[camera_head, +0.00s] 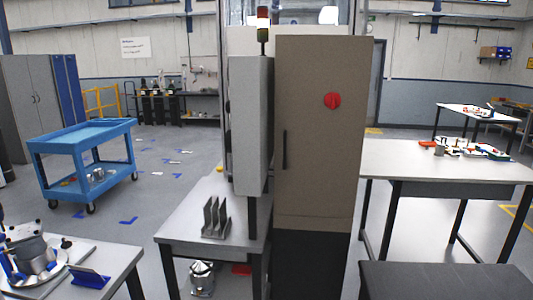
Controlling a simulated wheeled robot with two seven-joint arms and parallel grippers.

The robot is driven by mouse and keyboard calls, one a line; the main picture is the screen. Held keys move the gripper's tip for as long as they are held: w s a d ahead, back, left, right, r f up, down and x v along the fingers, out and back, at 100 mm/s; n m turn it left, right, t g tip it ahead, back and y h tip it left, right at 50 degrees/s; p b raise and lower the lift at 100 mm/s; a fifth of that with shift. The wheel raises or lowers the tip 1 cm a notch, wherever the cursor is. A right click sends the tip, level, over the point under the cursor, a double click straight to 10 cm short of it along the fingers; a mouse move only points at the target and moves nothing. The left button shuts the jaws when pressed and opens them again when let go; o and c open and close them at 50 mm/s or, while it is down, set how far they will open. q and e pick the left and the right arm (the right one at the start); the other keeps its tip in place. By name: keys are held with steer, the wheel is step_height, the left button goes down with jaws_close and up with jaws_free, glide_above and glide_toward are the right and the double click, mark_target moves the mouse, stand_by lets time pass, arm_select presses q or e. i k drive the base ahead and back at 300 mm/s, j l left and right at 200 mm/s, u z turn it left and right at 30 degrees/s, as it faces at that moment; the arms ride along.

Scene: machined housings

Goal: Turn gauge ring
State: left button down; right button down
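On a light table (112,258) at the lower left stands a grey cylindrical part (35,257) on a round metal base, with blue pieces around it. The left edge of the picture cuts this group off. I cannot tell for sure whether the gauge ring is part of it. A dark blue angled holder (88,278) sits to its right on the same table. Neither of my grippers shows in the head view.
A tall brown cabinet (318,140) with a red knob (332,101) stands in the middle. Beside it is a grey table with upright plates (215,218). A blue cart (82,140) stands left, a workbench (445,160) right, a dark surface (445,280) lower right. Floor between cart and tables is open.

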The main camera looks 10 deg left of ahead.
mark_target(228, 141)
steer(key=i+j, duration=0.2)
steer(key=j, duration=0.2)
steer(key=i+j+u, duration=0.1)
steer(key=j, duration=0.3)
steer(key=i+j, duration=0.3)
